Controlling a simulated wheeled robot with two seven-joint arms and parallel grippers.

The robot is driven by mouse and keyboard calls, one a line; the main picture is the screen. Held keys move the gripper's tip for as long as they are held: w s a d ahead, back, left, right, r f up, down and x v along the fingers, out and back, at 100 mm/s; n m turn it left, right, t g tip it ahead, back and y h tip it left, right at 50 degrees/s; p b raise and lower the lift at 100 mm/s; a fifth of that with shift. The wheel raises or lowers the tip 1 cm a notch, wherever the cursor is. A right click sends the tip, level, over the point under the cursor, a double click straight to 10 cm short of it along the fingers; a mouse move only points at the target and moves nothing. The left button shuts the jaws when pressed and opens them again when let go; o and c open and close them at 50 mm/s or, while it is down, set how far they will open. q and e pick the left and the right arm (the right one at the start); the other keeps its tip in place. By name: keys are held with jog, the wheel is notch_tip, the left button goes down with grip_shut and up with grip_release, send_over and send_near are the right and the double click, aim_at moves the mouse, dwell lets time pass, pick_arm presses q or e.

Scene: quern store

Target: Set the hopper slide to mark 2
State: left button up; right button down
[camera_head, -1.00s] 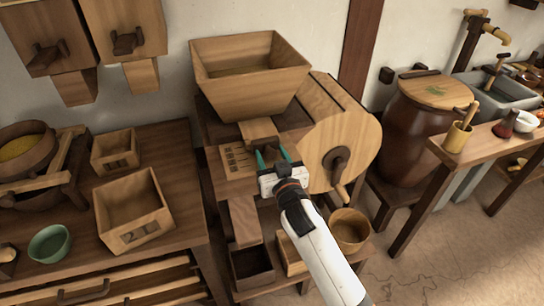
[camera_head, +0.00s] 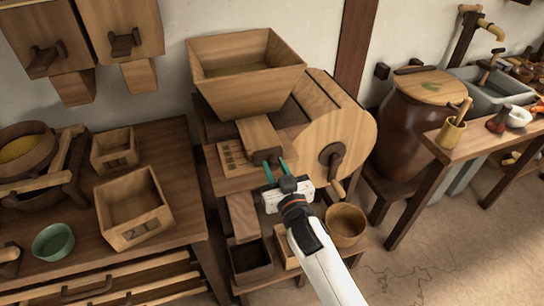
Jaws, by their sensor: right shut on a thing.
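The wooden hopper (camera_head: 248,95) stands on top of the mill with the round drum. The hopper slide (camera_head: 259,137) is a pale wooden board sticking out from under the hopper towards me, with a dark knob (camera_head: 266,157) at its front end. A plate with a row of dark marks (camera_head: 233,158) lies just left of the slide. The marks are too small to read. My right gripper (camera_head: 274,170) has its green-tipped fingers shut on the dark knob. My left gripper is not in view.
The drum's dark crank (camera_head: 332,154) is close to the right of my gripper. A wooden chute (camera_head: 242,216), a dark box (camera_head: 250,262) and a round wooden tub (camera_head: 345,226) are below. A table with boxes stands left.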

jog(key=shift+w, duration=0.15)
jog(key=c, duration=1.1)
grip_release()
jog(key=b+v, duration=0.1)
jog(key=v, duration=1.1)
